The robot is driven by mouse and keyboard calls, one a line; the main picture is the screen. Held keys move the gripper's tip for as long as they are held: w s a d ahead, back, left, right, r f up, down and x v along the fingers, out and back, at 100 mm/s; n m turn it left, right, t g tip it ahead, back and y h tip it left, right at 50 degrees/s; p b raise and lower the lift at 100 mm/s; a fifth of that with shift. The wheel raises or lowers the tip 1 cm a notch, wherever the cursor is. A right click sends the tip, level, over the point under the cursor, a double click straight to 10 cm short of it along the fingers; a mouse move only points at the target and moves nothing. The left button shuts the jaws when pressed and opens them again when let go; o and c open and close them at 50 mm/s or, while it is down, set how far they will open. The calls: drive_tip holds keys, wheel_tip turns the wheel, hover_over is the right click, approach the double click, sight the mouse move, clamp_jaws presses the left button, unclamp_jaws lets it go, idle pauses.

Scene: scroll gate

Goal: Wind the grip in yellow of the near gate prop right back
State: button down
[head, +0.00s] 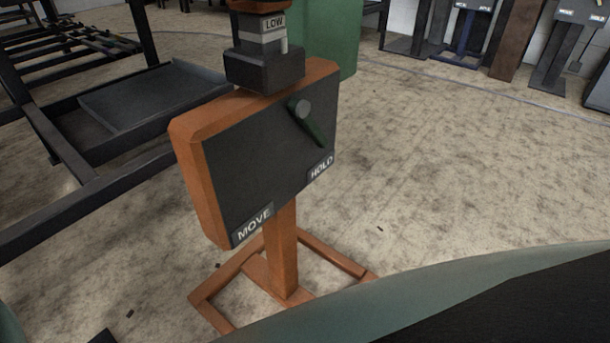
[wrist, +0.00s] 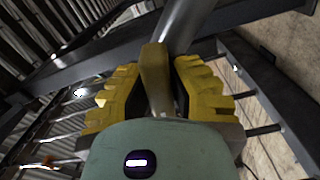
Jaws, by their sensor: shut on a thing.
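In the wrist view, a dull yellow grip (wrist: 155,72) stands between the two ridged yellow fingers of my gripper (wrist: 158,92). My gripper is shut on it. The grip's upper end shows above the fingers; its lower part is partly hidden by my gripper's body. A grey metal tube (wrist: 188,24) passes just behind the grip. How they join is not clear. The head view shows neither the grip nor my gripper.
In the head view, an orange stand (head: 283,245) carries a dark panel marked MOVE and HOLD. Its dark green lever (head: 315,128) points toward HOLD. A LOW label (head: 274,23) is above. Dark metal frames (head: 75,195) fill the left. Floor to the right is open.

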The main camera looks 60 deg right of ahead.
drive_tip(key=m+b, duration=0.1)
drive_tip(key=m, duration=0.2)
drive_tip(key=shift+a+f, duration=0.1)
drive_tip(key=shift+f, duration=0.1)
drive_tip(key=m, duration=0.5)
drive_tip(key=shift+a+f, duration=0.1)
drive_tip(key=m, duration=0.3)
drive_tip(key=shift+a+m, duration=0.1)
drive_tip(key=shift+m, duration=0.2)
drive_tip(key=shift+a+m, duration=0.1)
drive_tip(key=shift+m, duration=1.8)
drive_tip(key=c, duration=0.9)
unclamp_jaws()
drive_tip(key=shift+w, duration=0.1)
drive_tip(key=shift+o, duration=0.2)
